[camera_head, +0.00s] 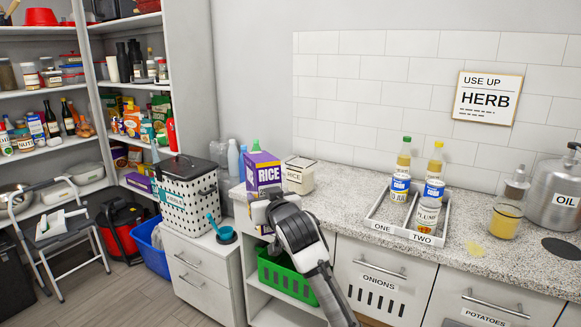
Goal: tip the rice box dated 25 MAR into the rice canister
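A purple box marked RICE (263,173) stands upright at the left end of the counter; no date can be read on it. A small cream container (299,176) with a label too small to read stands just right of it; I cannot tell whether it is the rice canister. My gripper (262,213) is in front of the purple box's lower part and hides it. The fingers are too small and overlapped to show whether they are open or shut, or touching the box.
A yellow-filled glass (505,221) and OIL canister (555,195) stand right, beside a yellow spill (473,250). A dotted bin (188,190) stands left; a green basket (286,279) sits below.

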